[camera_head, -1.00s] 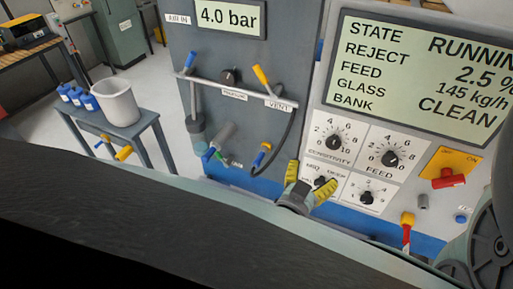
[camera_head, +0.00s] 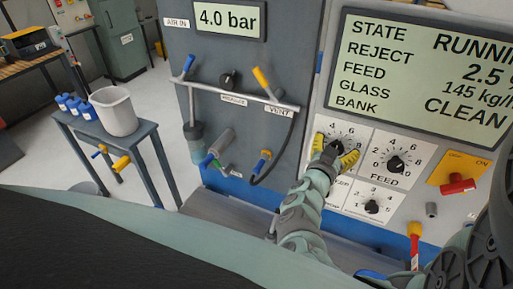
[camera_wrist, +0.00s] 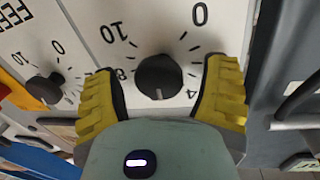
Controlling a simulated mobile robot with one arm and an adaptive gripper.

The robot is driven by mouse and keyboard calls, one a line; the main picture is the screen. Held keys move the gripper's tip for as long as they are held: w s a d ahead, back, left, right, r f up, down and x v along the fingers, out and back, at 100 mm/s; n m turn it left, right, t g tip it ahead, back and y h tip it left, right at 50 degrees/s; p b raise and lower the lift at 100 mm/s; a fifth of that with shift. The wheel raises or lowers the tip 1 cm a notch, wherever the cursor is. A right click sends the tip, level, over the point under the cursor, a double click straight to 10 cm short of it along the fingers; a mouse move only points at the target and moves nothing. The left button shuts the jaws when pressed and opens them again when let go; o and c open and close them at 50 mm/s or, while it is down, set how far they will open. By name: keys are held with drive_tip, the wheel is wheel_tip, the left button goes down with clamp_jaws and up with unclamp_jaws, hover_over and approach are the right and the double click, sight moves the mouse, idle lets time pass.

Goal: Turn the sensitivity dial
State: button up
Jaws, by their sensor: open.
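The sensitivity dial (camera_head: 336,145) is a black round knob on a white scale plate at the panel's upper left. In the wrist view the dial (camera_wrist: 159,77) sits between my yellow finger pads. Its white mark points down in that view, between the 4 and the 8; the number there is hidden by my gripper. My gripper (camera_head: 334,151) is open, with one finger on each side of the knob and visible space between pads and knob in the wrist view (camera_wrist: 164,80). My gripper covers the dial's printed name in the head view.
The feed dial (camera_head: 395,163) is just right of it, and a smaller dial (camera_head: 372,207) is below. A display (camera_head: 425,75) is above. A red handle (camera_head: 458,184) on a yellow plate is farther right. The grey pneumatic panel (camera_head: 215,120) stands to the left.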

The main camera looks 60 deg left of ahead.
drive_tip(key=shift+c, duration=0.2)
drive_tip(key=c, duration=1.1)
drive_tip(key=shift+c, duration=0.2)
drive_tip(key=shift+f+b, duration=0.1)
drive_tip(key=shift+b, duration=0.2)
drive_tip(key=shift+s+f+m+b, duration=0.1)
drive_tip(key=shift+f+m+b, duration=0.05)
drive_tip(key=shift+m+b, duration=0.8)
drive_tip(key=m+b, duration=0.2)
drive_tip(key=m, duration=0.1)
drive_tip(key=shift+m+g+b, duration=0.35)
drive_tip(key=shift+g, duration=0.05)
drive_tip(key=shift+m+g+b, duration=0.3)
drive_tip(key=shift+m+b, duration=0.3)
drive_tip(key=shift+m, duration=0.3)
drive_tip(key=shift+r, duration=0.2)
